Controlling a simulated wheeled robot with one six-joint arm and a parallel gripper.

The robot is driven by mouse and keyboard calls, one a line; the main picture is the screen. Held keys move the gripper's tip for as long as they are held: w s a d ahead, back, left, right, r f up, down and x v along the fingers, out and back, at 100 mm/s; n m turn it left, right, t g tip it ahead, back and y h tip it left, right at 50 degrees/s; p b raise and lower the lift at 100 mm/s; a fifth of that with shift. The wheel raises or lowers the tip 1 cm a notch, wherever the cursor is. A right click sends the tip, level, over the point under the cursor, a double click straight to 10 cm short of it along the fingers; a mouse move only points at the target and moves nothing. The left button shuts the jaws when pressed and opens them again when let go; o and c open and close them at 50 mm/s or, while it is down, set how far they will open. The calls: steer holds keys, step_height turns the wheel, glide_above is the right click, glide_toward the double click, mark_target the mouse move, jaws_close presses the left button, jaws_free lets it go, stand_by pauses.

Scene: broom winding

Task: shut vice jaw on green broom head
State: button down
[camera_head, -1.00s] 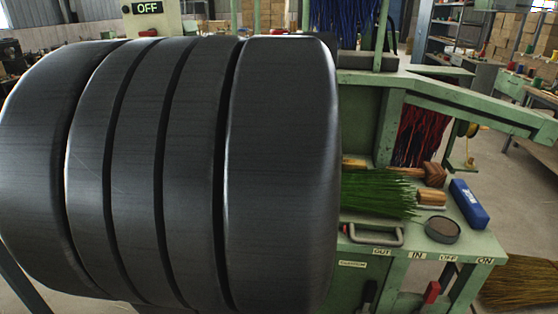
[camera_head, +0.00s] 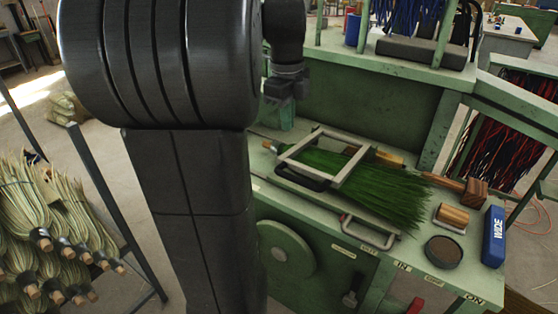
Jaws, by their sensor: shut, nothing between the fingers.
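The green broom head (camera_head: 395,200) lies flat on the machine's bench, its bristles fanning to the right. A pale rectangular vice jaw frame (camera_head: 348,168) with a dark grip (camera_head: 300,179) lies across its left part. I cannot tell whether the frame presses on the bristles. A second pale handle (camera_head: 362,241) sits at the bench's front edge. My gripper (camera_head: 276,101) is shut and empty, left of and above the vice frame, apart from it. My arm hides the bench's left end.
On the bench's right are a wooden block (camera_head: 475,192), a spool (camera_head: 452,216), a round dark tin (camera_head: 443,252) and a blue box (camera_head: 494,236). A rack of pale brooms (camera_head: 45,235) stands at left. A green upright panel (camera_head: 385,100) rises behind the bench.

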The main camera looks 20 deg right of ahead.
mark_target(288, 175)
steer(key=f, duration=1.4)
steer(key=shift+w+d, duration=0.25)
steer(key=shift+a+f+b, duration=0.1)
steer(key=shift+f+b, duration=0.35)
steer(key=shift+b, duration=0.05)
steer(key=shift+t+h, duration=0.6)
steer(key=shift+h, duration=0.2)
steer(key=f+b, duration=0.1)
steer(key=b, duration=0.1)
steer(key=s+a+f+b, duration=0.1)
steer(key=f+b, duration=0.2)
steer(key=b, duration=0.1)
steer(key=shift+s+a+f, duration=0.15)
steer(key=shift+f, duration=0.15)
steer(key=shift+r, duration=0.15)
